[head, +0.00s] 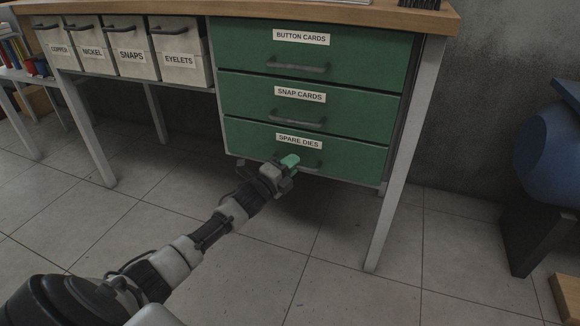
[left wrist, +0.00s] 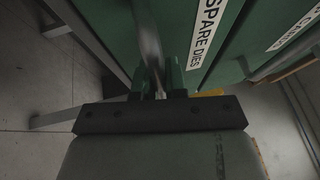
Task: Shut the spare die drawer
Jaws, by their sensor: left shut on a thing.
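The spare die drawer (head: 245,139) is the bottom one of three green drawers, labelled SPARE DIES. Its front looks about flush with the drawers above; I cannot tell whether a small gap remains. My left gripper (head: 287,163) is at its grey bar handle (head: 312,166) and hides part of it. In the left wrist view, the gripper (left wrist: 159,82) is shut on the handle (left wrist: 148,40), with a finger on each side. The drawer front (left wrist: 190,17) is close beyond it, its label seen sideways. My right gripper is not in view.
The snap cards drawer (head: 240,90) and button cards drawer (head: 240,45) above look shut. Labelled bins (head: 178,45) hang at the left. A bench leg (head: 405,150) stands right of the drawers. The tiled floor (head: 330,250) in front is clear.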

